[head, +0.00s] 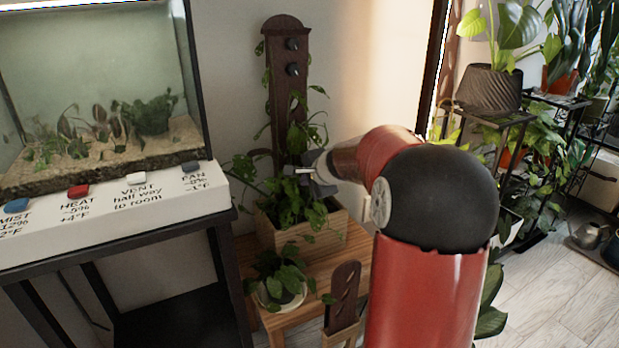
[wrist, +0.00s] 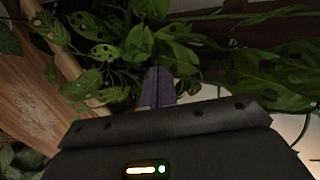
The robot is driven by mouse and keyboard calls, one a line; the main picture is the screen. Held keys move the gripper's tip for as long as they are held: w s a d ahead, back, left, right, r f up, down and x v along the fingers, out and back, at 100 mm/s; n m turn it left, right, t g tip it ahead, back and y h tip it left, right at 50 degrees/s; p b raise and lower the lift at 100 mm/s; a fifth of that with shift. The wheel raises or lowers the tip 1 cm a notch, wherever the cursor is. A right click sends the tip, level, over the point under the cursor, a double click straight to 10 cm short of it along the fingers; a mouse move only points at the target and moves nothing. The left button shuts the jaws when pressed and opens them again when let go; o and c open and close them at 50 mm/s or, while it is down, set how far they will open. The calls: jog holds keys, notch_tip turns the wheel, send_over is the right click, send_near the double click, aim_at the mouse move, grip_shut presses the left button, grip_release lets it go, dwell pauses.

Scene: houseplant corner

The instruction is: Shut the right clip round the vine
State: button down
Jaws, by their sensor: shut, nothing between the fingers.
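The leafy vine (head: 290,205) grows from a wooden planter box (head: 330,236) and climbs a dark wooden post (head: 284,110). Two small dark fittings sit one above the other near the post's top, an upper one (head: 292,45) and a lower one (head: 293,69). I cannot tell whether they are clips, and I cannot make out the right clip. My gripper (head: 303,170) is in front of the post's lower part, among the leaves. In the wrist view its fingers (wrist: 158,84) are shut together with nothing between them, and holed leaves (wrist: 100,30) surround them.
The planter stands on a wooden bench (head: 318,268), with a small potted plant (head: 280,288) in front. A terrarium (head: 95,90) on a black stand is at left, with labelled buttons below it. A plant rack (head: 525,130) stands at right.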

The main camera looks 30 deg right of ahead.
jog(key=shift+w+a+m+h, duration=0.4)
jog(key=shift+w+a, duration=0.1)
jog(key=shift+a, duration=0.35)
jog(key=shift+d, duration=0.1)
